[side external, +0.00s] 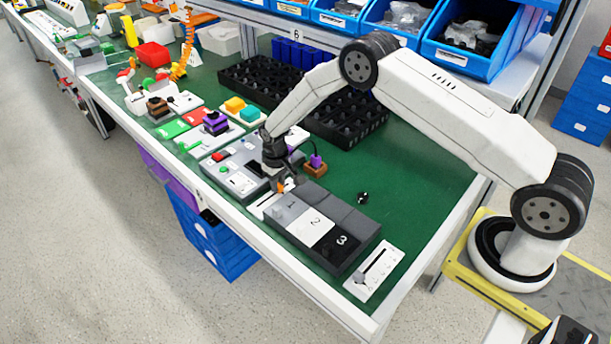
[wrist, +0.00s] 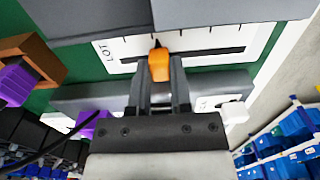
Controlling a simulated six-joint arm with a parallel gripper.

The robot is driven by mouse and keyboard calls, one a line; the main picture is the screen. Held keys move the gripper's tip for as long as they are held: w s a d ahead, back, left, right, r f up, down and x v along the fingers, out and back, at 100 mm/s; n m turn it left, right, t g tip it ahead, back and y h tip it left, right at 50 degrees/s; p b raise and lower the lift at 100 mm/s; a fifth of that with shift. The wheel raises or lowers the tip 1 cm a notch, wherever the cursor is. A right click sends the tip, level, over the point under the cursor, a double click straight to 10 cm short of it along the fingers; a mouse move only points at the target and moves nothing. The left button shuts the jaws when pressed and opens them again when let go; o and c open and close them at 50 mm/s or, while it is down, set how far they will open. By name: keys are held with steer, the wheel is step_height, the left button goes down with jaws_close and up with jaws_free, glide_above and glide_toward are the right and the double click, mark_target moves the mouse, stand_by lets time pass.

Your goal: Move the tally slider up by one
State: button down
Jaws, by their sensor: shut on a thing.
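An orange slider knob (wrist: 159,66) with a dark pointer sits on a white scale plate (wrist: 262,42) with tick marks, a dark slot and the letters "LOT" at one end. My gripper (wrist: 161,82) is shut on the orange knob, one finger on each side, in the wrist view. The pointer lies near a tick mark; I cannot read any numbers by it. In the side view my gripper (side external: 281,184) is low over the plate (side external: 262,208), between two grey units, with the orange knob just showing and mostly hidden.
A grey block with tiles marked 1, 2 and 3 (side external: 316,223) stands close beside the gripper. Beyond it is another white slotted plate (side external: 385,262). A brown block with a purple plug (side external: 316,167) stands near the gripper.

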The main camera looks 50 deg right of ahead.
mark_target(279, 184)
steer(key=shift+d, duration=0.25)
steer(key=c, duration=0.5)
jaws_free()
steer(key=shift+r, duration=0.1)
steer(key=shift+r, duration=3.8)
